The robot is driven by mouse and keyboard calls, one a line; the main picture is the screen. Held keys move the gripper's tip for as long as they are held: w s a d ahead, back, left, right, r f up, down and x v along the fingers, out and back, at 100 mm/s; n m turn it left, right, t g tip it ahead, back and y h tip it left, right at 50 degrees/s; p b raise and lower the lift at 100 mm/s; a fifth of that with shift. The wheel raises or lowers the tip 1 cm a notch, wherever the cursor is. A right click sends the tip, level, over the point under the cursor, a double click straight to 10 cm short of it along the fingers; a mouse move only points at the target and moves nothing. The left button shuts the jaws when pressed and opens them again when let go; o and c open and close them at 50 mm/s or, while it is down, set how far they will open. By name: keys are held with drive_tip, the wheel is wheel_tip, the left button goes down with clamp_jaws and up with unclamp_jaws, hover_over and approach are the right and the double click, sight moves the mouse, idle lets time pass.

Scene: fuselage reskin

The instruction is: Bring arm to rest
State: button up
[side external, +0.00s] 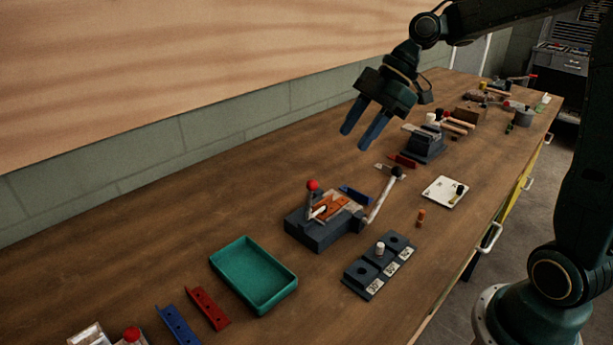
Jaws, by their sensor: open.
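My gripper (362,132) is in the upper middle of the side external view. Its two blue-grey fingers are apart with nothing between them. It hangs above the wooden workbench (130,240), pointing down and to the left, clear of everything below. My arm reaches in from the upper right. Below the gripper stands a dark clamping fixture (312,232) with a red-knobbed lever, a black-knobbed lever and an orange-brown piece in it.
A teal tray (292,287) looks empty. A dark block with round holes (362,280) holds a white-topped peg. A red bracket (208,309) and blue bracket (178,326) lie front left. A dark vise-like block (425,147) and a white plate (432,192) stand right. The back is crowded.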

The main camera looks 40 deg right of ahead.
drive_tip(key=s+m+t+h, duration=0.2)
drive_tip(key=s+m+h, duration=0.4)
drive_tip(key=s+m, duration=0.8)
drive_tip(key=s, duration=0.6)
drive_tip(key=shift+s+a+r+m+t, duration=0.15)
drive_tip(key=shift+a+r+m+t, duration=0.15)
drive_tip(key=shift+t, duration=0.1)
